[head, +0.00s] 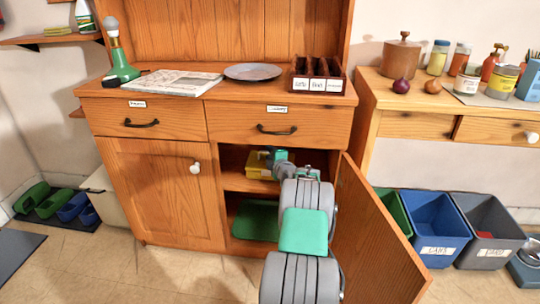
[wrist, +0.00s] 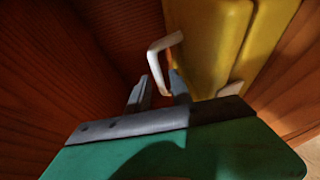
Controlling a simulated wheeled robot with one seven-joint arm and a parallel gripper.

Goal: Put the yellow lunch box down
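The yellow lunch box (head: 258,164) is on the upper inner shelf of the open cupboard, partly hidden by my arm. In the wrist view the yellow lunch box (wrist: 208,45) fills the upper right, with its pale U-shaped handle (wrist: 155,62) sticking out toward the left. My gripper (wrist: 160,85) is at the handle; its two fingers stand a small gap apart, with a leg of the handle between them. They look closed on it. In the head view my gripper (head: 272,156) reaches into the cupboard at the box. Whether the box rests on the shelf is hard to see.
The cupboard door (head: 372,240) stands open on the right, beside my arm. A green tray-like item (head: 256,220) lies in the lower compartment. Wooden walls are close around my gripper. Blue (head: 432,222) and grey (head: 488,225) bins stand on the floor at right.

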